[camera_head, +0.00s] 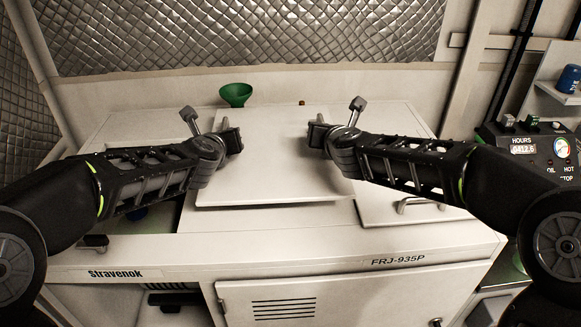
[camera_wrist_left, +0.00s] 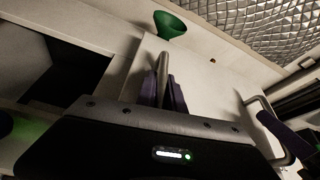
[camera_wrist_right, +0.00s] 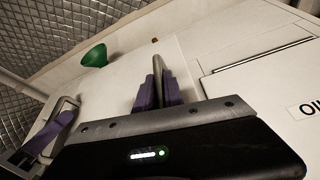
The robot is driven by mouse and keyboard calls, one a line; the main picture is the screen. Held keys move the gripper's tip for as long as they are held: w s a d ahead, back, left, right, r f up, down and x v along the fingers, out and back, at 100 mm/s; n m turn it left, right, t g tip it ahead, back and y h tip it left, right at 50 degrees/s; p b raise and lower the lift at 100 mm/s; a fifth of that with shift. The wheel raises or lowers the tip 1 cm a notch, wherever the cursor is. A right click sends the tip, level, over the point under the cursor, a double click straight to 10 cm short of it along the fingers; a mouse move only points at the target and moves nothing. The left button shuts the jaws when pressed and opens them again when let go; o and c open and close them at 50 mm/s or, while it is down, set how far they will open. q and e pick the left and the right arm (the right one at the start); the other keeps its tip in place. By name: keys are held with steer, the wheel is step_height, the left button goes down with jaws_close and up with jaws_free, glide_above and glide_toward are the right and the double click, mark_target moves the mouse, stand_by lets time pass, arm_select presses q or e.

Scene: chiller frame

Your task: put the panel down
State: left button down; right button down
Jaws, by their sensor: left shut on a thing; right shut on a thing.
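The panel (camera_head: 275,165) is a flat pale sheet above the middle of the chiller top (camera_head: 455,225). It also shows in the left wrist view (camera_wrist_left: 205,75) and the right wrist view (camera_wrist_right: 115,80). My left gripper (camera_head: 232,137) is at its left side; in the left wrist view its purple fingers (camera_wrist_left: 163,90) are shut on an upright handle. My right gripper (camera_head: 318,132) is at its right side; in the right wrist view its fingers (camera_wrist_right: 155,88) are shut on the other handle. Whether the panel's underside touches the top cannot be told.
A dark opening (camera_wrist_left: 80,70) lies left of the panel. A green funnel (camera_head: 236,94) stands behind the panel. A smaller lid with a metal handle (camera_head: 415,203) is at the right. A gauge box (camera_head: 530,155) stands further right. A quilted wall (camera_head: 240,35) closes the back.

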mark_target(217, 176)
arm_select(q)
steer(key=shift+a, duration=0.1)
stand_by(0.5)
